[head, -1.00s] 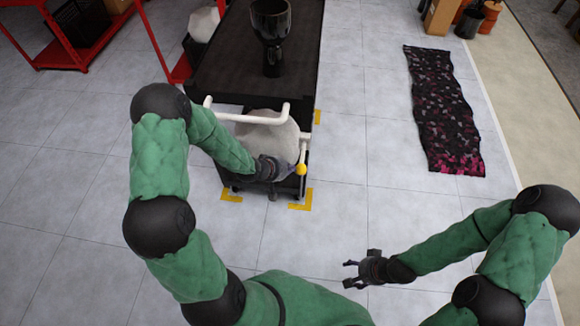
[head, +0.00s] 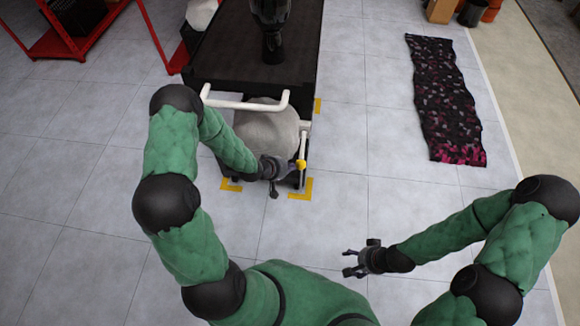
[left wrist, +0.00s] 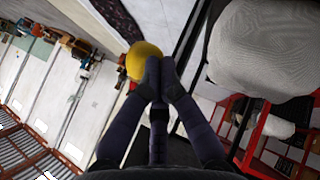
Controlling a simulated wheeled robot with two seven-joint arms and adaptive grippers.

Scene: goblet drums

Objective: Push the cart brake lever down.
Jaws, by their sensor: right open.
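The dark cart (head: 225,62) stands ahead with a white handle (head: 245,105) on its near end. The knob is partly covered by a finger. My right gripper (head: 348,263) is open and empty above the floor.
A black goblet drum (head: 271,25) stands on the cart, and a wrapped pale bundle (head: 266,130) sits below. Yellow floor marks (head: 302,190) lie near the cart's corners. A red rack (head: 60,45) stands at left. A patterned rug (head: 445,100) lies at right. Floor between is clear.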

